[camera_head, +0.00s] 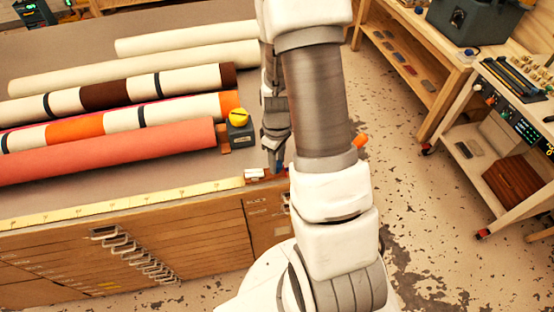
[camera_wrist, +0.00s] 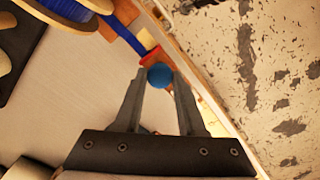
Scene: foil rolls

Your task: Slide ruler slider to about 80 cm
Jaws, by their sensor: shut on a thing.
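The ruler (camera_head: 120,206) is a long pale yellow strip with markings along the front edge of the worktable. A small slider (camera_head: 254,175), pale with some red, is at the ruler's right end. My gripper (camera_head: 275,170) is beside it, partly hidden by my arm. In the wrist view my gripper (camera_wrist: 160,84) is shut on a round blue knob (camera_wrist: 160,76) at its fingertips. A red piece (camera_wrist: 151,56) sits just beyond the knob, next to the table edge. The scale numbers are too small to read.
Several rolls lie on the worktable behind the ruler, the nearest a coral roll (camera_head: 110,153). A dark block with a yellow top (camera_head: 239,118) stands at the rolls' right ends. Drawers with handles (camera_head: 130,250) are below. A wheeled cart (camera_head: 505,110) stands at right.

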